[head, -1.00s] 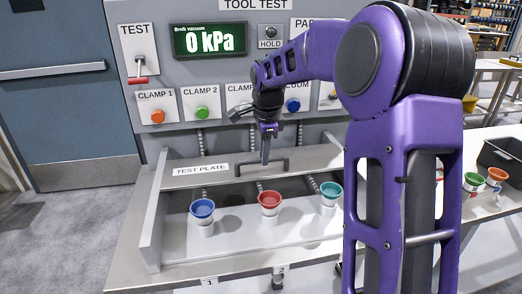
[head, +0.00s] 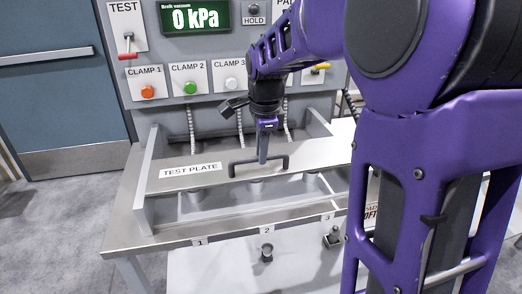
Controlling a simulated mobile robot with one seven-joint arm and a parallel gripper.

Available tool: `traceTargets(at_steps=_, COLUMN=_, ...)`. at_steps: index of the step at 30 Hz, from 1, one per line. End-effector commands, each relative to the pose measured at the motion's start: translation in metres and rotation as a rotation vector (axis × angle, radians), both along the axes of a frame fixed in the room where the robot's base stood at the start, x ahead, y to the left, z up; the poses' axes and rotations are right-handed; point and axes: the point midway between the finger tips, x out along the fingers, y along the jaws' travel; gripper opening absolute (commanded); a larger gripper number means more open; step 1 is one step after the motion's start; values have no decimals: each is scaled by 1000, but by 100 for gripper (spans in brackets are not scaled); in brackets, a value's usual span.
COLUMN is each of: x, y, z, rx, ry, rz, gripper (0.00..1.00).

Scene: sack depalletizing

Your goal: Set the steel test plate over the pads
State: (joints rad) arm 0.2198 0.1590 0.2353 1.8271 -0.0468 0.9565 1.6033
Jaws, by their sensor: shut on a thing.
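The steel test plate (head: 310,157) is a long flat grey sheet with a "TEST PLATE" label at its left and a dark bar handle (head: 245,163) on top. My gripper (head: 263,159) points down and is shut on the handle near its middle.
The bench front edge (head: 225,238) carries labels 1, 2 and 3, with small dark fittings below. My purple arm blocks the right side.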

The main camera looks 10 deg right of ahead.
Motion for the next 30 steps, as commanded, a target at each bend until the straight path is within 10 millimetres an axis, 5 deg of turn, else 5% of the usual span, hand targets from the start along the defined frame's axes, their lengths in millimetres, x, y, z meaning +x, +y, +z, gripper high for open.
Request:
traceTargets(at_steps=8, x=-4, y=0, z=-1, rx=0, ry=14, rz=1, gripper=0)
traceTargets(at_steps=9, x=-4, y=0, z=-1, rx=0, ry=15, rz=1, gripper=22)
traceTargets(at_steps=14, x=-4, y=0, z=-1, rx=0, ry=12, rz=1, gripper=50)
traceTargets(at_steps=24, x=-3, y=0, z=2, rx=-1, ry=8, rz=1, gripper=50)
traceTargets(at_steps=30, x=-8, y=0, z=31, rx=-1, ry=5, rz=2, gripper=50)
